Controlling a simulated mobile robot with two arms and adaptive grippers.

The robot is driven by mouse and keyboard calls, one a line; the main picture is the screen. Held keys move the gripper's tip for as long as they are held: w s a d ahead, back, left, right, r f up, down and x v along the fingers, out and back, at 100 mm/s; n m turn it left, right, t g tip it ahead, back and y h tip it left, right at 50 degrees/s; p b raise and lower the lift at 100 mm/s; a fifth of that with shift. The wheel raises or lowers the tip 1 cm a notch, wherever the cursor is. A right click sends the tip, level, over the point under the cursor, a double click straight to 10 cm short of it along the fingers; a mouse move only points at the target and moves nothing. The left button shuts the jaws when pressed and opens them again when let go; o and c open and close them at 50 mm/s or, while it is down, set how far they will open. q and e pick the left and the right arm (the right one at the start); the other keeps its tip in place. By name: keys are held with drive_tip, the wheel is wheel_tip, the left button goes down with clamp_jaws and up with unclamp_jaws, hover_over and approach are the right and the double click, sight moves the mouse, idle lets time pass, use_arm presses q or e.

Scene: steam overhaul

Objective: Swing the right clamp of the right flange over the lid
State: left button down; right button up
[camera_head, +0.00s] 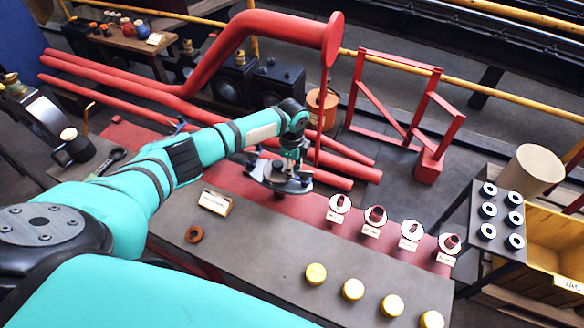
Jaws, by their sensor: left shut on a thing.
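A dark round flange with its lid (268,181) stands on the red strip of the bench, near the middle of the head view. My left gripper (292,166) reaches down over the flange's right side. It is shut on a small part there, which looks like the right clamp; the fingers mostly hide it. I cannot tell how far the clamp lies over the lid. My right gripper is not in view.
Several labelled white rings with red studs (376,216) line the bench to the right. Several yellow caps (353,289) lie nearer. A brown ring (194,234) and label block (215,202) lie left. Red pipes (150,80) run behind.

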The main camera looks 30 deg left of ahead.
use_arm(q)
drive_tip(key=c, duration=1.3)
unclamp_jaws()
drive_tip(key=shift+w, duration=0.1)
drive_tip(key=shift+o, duration=0.2)
wheel_tip(320, 180, up, 12)
